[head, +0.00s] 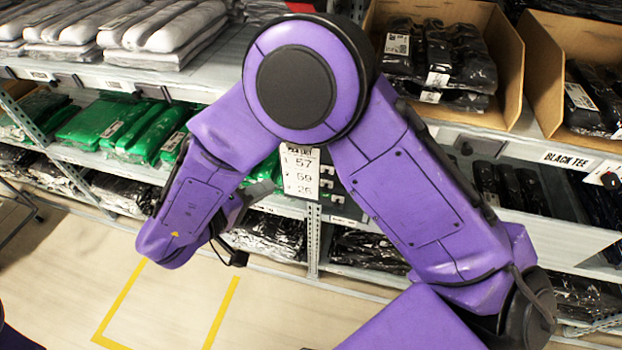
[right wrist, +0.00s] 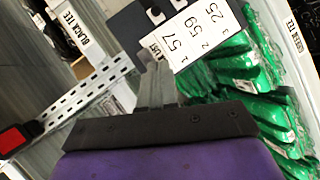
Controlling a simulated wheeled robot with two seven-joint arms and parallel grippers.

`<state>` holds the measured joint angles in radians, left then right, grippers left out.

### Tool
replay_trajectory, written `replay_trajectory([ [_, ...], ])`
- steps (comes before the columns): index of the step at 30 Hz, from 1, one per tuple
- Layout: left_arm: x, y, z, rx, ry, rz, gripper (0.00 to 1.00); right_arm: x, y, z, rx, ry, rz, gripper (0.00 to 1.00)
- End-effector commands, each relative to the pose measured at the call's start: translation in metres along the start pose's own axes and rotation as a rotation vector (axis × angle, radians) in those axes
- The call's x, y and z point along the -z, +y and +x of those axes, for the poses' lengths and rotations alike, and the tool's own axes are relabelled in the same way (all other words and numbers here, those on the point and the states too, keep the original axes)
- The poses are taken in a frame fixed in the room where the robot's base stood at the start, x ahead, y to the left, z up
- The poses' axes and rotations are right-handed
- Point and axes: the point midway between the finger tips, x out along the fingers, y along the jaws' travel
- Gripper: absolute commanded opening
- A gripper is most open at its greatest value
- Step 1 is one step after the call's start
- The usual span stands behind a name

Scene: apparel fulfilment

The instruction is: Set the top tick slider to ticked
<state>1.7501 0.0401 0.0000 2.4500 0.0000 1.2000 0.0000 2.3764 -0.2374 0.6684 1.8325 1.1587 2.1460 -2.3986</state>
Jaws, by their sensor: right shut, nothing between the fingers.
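The pick list board (head: 301,172) hangs on the shelf front and shows several numbered rows, with 57 at the top. Its dark slider panel (head: 345,204) is right of the white sheet, with small pale tabs; the top tab is partly covered by my arm. The tick positions are too small to read. In the right wrist view the white sheet (right wrist: 196,36) is tilted, and two pale slider tabs (right wrist: 156,16) show. My right gripper (right wrist: 155,66) is shut and empty, its tips at the board's near edge; I cannot tell whether they touch. My left gripper is out of view.
Green bagged tees (head: 122,128) fill the shelf left of the board. Cardboard boxes (head: 508,68) of black bags stand above right. A BLACK TEE label (head: 568,160) marks the right shelf. The floor with yellow tape (head: 120,299) is clear.

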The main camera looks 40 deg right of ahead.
Motion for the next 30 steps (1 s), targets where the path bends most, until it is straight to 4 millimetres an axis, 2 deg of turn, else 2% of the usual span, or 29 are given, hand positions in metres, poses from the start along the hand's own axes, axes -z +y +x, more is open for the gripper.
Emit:
replay_trajectory([
  [5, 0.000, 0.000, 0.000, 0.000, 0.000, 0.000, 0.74, 0.000, 0.000, 0.002, 0.000, 0.001, 0.000, 0.00],
  [8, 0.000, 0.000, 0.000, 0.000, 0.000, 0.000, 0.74, 0.000, 0.000, 0.009, 0.000, -0.001, 0.000, 0.00],
  [11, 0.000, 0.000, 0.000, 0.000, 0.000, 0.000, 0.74, 0.000, 0.000, 0.025, 0.000, -0.002, 0.000, 0.00],
  [22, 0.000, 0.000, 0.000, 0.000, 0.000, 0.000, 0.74, -0.001, 0.000, 0.106, 0.000, -0.003, 0.000, 0.00],
  [25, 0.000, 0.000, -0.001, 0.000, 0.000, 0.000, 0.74, -0.015, 0.000, 0.116, 0.002, 0.000, -0.003, 0.00],
  [30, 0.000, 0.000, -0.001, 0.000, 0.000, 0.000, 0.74, -0.026, 0.000, 0.128, 0.001, 0.003, -0.001, 0.00],
])
